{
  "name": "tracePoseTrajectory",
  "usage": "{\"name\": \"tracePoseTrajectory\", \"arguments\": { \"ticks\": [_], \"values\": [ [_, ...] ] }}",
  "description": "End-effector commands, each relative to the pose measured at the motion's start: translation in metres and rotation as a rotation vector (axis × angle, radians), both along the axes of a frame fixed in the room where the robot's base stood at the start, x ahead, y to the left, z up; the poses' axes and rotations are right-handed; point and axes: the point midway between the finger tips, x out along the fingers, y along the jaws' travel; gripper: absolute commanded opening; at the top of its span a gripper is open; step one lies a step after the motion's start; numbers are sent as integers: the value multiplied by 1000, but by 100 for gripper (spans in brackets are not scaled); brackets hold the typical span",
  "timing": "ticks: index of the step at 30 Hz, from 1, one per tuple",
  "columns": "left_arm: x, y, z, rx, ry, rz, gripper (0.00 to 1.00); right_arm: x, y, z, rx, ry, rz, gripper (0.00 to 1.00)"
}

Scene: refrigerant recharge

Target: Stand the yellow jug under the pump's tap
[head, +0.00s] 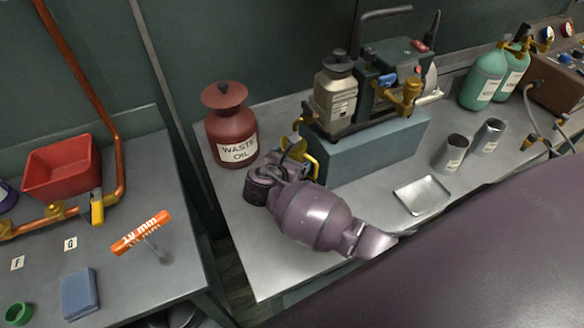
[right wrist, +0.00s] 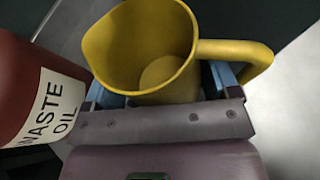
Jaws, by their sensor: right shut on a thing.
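The yellow jug (head: 312,157) is mostly hidden behind my right gripper (head: 289,163) in the head view. In the right wrist view the jug (right wrist: 130,45) is seen from above, empty, with its handle to the right. My right gripper (right wrist: 168,92) is shut on the jug's body, one blue-padded finger on each side. The pump (head: 385,82) stands on a blue-grey block (head: 370,145). A small brass tap (head: 304,112) shows at the pump's left end, just above the jug in the picture. My left gripper is out of view.
The red waste oil can (head: 230,125) stands close left of the jug, and also shows in the wrist view (right wrist: 30,95). A metal tray (head: 422,195) and two metal cups (head: 453,153) are to the right. Bare bench (head: 250,265) lies in front.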

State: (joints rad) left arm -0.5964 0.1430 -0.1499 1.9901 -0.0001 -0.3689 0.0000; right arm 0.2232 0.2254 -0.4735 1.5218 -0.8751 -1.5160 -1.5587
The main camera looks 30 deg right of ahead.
Motion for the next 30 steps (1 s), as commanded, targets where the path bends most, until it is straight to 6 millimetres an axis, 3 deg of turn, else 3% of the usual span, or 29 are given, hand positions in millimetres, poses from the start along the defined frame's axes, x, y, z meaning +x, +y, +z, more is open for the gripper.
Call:
{"name": "tracePoseTrajectory", "arguments": {
  "ticks": [9,19,20,23,30],
  "values": [
    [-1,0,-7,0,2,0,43,-1,0,-34,-1,3,0,56],
    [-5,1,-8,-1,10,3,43,-1,1,-36,0,2,1,56],
    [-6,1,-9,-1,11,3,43,-1,1,-36,0,2,1,83],
    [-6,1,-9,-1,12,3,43,-1,1,-36,0,2,1,99],
    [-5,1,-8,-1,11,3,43,-1,1,-36,0,1,0,100]
  ]
}}
